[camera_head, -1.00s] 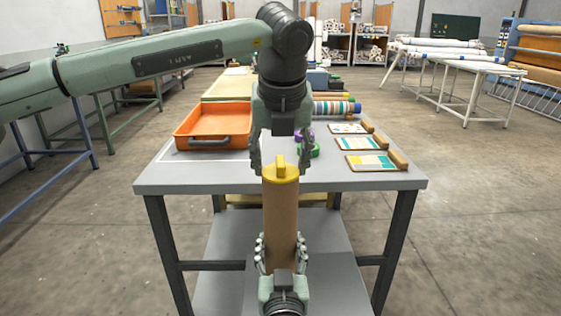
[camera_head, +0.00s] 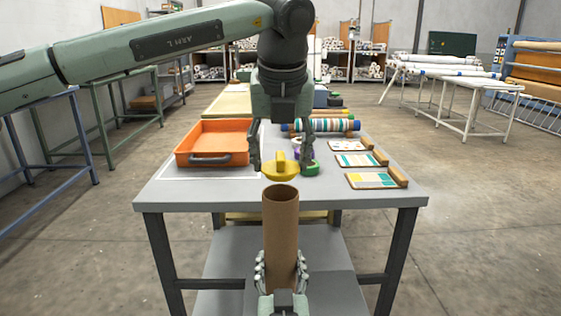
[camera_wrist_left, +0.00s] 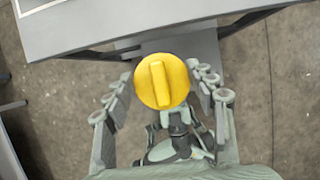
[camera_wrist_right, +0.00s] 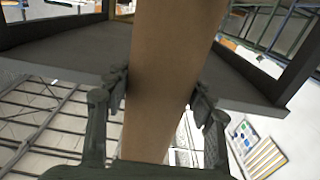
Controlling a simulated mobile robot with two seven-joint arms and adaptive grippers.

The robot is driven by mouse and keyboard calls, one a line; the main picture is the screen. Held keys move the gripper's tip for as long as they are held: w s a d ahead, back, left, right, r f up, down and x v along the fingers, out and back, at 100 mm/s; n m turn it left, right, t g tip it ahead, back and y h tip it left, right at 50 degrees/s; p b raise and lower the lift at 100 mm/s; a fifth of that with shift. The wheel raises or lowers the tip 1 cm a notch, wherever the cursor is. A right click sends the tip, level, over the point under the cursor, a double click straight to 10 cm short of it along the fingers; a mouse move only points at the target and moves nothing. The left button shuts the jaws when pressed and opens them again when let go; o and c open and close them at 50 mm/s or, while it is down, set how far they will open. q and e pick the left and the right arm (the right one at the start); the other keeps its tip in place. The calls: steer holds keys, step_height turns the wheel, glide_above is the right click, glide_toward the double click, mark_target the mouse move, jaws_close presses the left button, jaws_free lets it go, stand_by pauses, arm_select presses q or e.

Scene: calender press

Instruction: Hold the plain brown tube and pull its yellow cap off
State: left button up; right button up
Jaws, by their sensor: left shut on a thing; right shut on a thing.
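The plain brown tube (camera_head: 281,230) stands upright in front of the table, its open, hollow top end showing in the head view. My right gripper (camera_head: 281,272) is shut on its lower part; the right wrist view also shows the tube (camera_wrist_right: 165,85) between the fingers. The yellow cap (camera_head: 280,170), round with a raised bar grip, is apart from the tube and a little above its open end. My left gripper (camera_head: 281,163) comes from above and is shut on the cap, which also shows between its fingers in the left wrist view (camera_wrist_left: 161,82).
The grey table (camera_head: 230,190) is just behind the tube. A striped roll (camera_head: 325,126) lies farther back.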

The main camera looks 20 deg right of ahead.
steer(key=o, duration=1.2)
steer(key=shift+c, duration=0.2)
steer(key=v, duration=1.2)
